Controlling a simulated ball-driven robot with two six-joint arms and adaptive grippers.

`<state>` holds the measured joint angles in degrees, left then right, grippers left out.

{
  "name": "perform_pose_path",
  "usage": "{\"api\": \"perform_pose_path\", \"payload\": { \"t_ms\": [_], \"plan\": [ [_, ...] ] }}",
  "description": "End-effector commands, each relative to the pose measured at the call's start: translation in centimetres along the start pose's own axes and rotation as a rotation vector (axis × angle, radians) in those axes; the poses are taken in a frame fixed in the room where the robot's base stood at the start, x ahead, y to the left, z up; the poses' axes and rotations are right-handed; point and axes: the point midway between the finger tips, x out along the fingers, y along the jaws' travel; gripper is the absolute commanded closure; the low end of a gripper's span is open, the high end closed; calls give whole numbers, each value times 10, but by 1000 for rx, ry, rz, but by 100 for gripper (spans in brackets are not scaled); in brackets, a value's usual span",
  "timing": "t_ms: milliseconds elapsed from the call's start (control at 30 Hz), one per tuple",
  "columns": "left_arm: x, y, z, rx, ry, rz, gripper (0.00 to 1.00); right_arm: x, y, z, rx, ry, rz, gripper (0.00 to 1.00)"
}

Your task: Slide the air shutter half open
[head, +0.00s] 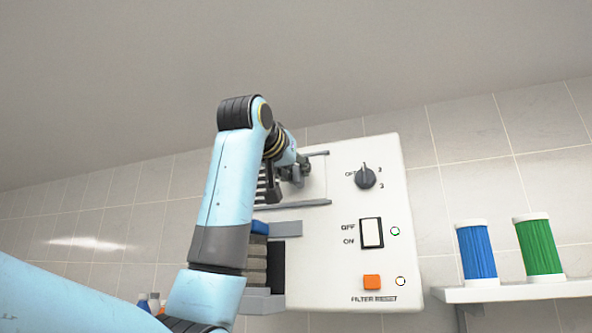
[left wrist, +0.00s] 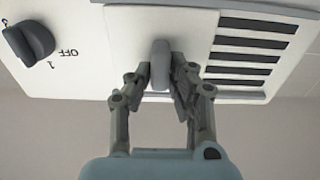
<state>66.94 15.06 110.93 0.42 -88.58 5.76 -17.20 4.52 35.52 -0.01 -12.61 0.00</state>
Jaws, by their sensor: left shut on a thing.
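The air shutter is a pale flat plate (head: 317,180) between two grey rails on the white panel. In the left wrist view, the shutter plate (left wrist: 198,42) carries a grey upright handle (left wrist: 160,62). My left gripper (head: 300,170) is at the shutter, and in the left wrist view its fingers (left wrist: 160,74) are shut on the handle, one on each side. Several dark vent slots (left wrist: 245,52) are uncovered beside the plate. In the head view my left arm hides part of the slots and the handle. My right gripper is in neither view.
The white panel (head: 325,270) also bears a rotary knob (head: 365,178), a rocker switch (head: 371,233) and an orange button (head: 372,282). A shelf (head: 520,292) at right holds a blue roll (head: 477,252) and a green roll (head: 539,247). Folded cloths (head: 256,258) sit below the shutter.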

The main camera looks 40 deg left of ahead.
Motion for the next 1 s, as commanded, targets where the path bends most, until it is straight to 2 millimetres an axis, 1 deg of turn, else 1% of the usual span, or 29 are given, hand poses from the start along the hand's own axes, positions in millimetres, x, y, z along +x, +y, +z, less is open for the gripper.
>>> {"api": "perform_pose_path", "payload": {
  "t_ms": [233, 300, 367, 500, 633, 933, 967, 1000],
  "plan": [
    [0, 0, 0, 0, 0, 0, 100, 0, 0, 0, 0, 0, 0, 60],
    [0, -3, 0, 1, 1, -1, 100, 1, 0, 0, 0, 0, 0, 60],
    [1, -11, 1, 3, 2, -5, 100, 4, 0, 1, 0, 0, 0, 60],
    [1, -36, 2, 4, 3, -7, 100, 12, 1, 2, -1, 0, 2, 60],
    [0, -49, 0, 1, 3, -4, 100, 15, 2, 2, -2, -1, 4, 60],
    [0, -50, -1, -2, 1, 0, 100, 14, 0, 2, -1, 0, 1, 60],
    [0, -50, -1, -2, 1, 0, 80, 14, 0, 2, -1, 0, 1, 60],
    [0, -50, -1, -1, 1, 0, 74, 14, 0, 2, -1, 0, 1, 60]
  ]
}}
